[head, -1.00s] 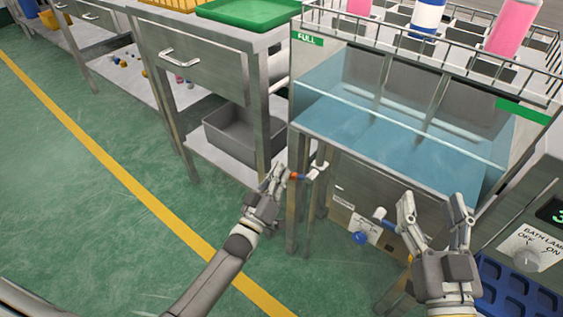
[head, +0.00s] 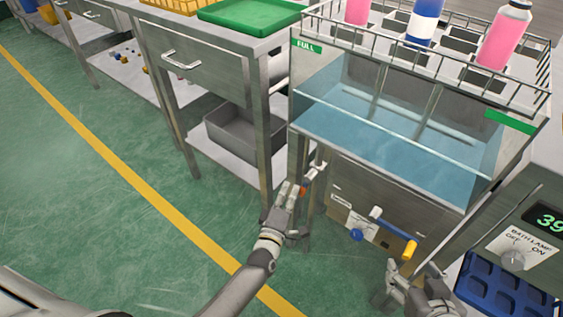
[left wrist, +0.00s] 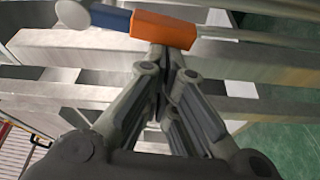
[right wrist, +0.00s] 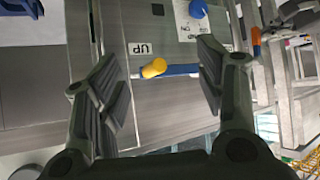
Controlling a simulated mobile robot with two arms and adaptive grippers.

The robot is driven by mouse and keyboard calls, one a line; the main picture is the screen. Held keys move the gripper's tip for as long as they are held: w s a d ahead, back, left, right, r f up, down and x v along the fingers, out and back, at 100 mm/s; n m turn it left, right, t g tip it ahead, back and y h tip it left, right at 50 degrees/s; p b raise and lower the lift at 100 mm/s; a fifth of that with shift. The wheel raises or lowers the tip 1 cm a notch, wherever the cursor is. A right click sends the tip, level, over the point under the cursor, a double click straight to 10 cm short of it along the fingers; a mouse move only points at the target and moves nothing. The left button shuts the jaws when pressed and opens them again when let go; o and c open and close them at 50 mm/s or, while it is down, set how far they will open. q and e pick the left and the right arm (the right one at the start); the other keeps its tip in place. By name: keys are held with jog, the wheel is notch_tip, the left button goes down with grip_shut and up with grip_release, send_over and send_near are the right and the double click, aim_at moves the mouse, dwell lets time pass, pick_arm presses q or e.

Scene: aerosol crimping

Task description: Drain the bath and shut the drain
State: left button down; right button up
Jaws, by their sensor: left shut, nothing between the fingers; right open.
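The glass-walled bath (head: 395,150) holds blue water below its green FULL mark. A lever with an orange grip (head: 303,190) and a blue section sits at a pipe by the bath's lower left corner; its orange grip (left wrist: 163,29) also shows in the left wrist view. My left gripper (left wrist: 163,65) is shut and empty, its tips just at the orange grip; contact is unclear. My right gripper (right wrist: 160,70) is open, below a blue crank (head: 391,227) with a yellow knob (head: 410,249). In the right wrist view the yellow knob (right wrist: 153,68) appears between its fingers, not gripped.
A blue round knob (head: 356,235) and labels sit on the bath's front panel. A bath lamp switch (head: 513,257) and blue tray (head: 510,287) are at right. A grey bin (head: 235,135) stands on the left bench's lower shelf. Pink and blue cans stand on the bath's rack.

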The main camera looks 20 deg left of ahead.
pick_arm(q)
jog(key=shift+s+d+f+n+g+p, duration=0.1)
jog(key=shift+d+f+n+g+p, duration=0.1)
jog(key=shift+d+n, duration=0.25)
jog(key=shift+s+d+f+n+g+p, duration=0.15)
jog(key=shift+d+n+g, duration=0.1)
jog(key=shift+n, duration=0.4)
pick_arm(e)
jog(key=shift+s+d+f+g+h, duration=0.15)
jog(key=shift+s+d+f+g, duration=0.2)
jog(key=shift+s+f+g, duration=0.4)
jog(key=shift+s+d+f+g+h, duration=0.15)
jog(key=shift+s+d+f+g, duration=0.3)
jog(key=shift+s, duration=0.55)
jog(key=shift+a+f, duration=0.1)
jog(key=shift+a, duration=0.05)
